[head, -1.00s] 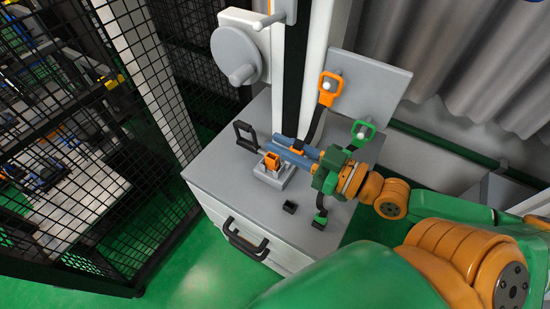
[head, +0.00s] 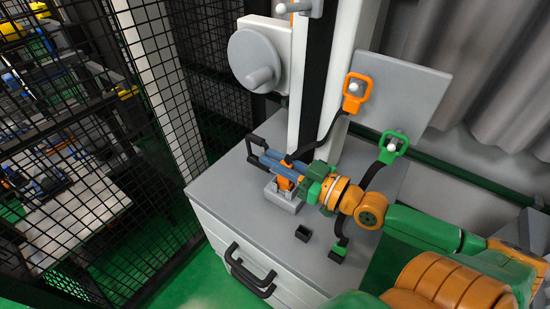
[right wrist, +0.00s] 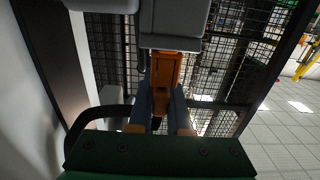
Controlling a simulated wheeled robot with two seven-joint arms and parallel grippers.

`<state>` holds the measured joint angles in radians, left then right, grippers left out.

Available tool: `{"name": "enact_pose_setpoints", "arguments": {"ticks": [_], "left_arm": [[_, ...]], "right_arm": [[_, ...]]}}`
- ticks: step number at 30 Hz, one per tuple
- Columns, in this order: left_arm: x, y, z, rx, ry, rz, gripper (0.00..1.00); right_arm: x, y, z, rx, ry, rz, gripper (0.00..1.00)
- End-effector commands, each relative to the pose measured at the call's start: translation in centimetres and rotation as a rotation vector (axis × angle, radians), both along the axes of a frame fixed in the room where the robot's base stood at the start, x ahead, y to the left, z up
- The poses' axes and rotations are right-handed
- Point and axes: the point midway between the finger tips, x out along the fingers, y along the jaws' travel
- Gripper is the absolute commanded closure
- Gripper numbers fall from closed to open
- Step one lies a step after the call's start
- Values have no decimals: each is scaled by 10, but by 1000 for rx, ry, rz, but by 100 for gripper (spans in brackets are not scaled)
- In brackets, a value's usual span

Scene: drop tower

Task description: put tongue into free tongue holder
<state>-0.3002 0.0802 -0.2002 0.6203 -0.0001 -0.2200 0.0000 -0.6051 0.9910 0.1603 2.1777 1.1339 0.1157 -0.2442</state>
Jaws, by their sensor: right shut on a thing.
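My right gripper (head: 268,161) has blue fingers pointing left, just above a small grey block (head: 282,202) on the cabinet top. An orange socket-like part (head: 284,182) stands on that block, close under the fingers. In the right wrist view the orange part (right wrist: 166,70) shows between grey block and fingers. The gripper is shut on the tongue, mostly hidden between the fingers. A black strap runs from the fingers up to an orange loop (head: 353,104) on a panel peg. A green loop (head: 387,155) hangs on another peg. My left gripper is not in view.
A black handle frame (head: 252,150) stands behind the fingers. The tower column rises behind; a mesh fence (head: 70,150) is left.

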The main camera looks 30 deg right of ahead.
Motion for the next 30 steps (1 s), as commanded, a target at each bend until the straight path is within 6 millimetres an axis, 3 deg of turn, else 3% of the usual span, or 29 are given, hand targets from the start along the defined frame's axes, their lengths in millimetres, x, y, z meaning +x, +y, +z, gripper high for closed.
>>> {"name": "enact_pose_setpoints", "arguments": {"ticks": [17,18,22,30], "left_arm": [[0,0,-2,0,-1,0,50],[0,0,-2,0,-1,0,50],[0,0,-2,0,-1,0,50],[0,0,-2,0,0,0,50]], "right_arm": [[0,0,-4,-1,-1,0,100],[0,0,-5,-1,-1,0,81],[0,0,-4,0,-1,0,49],[0,0,-4,0,0,0,49]]}}
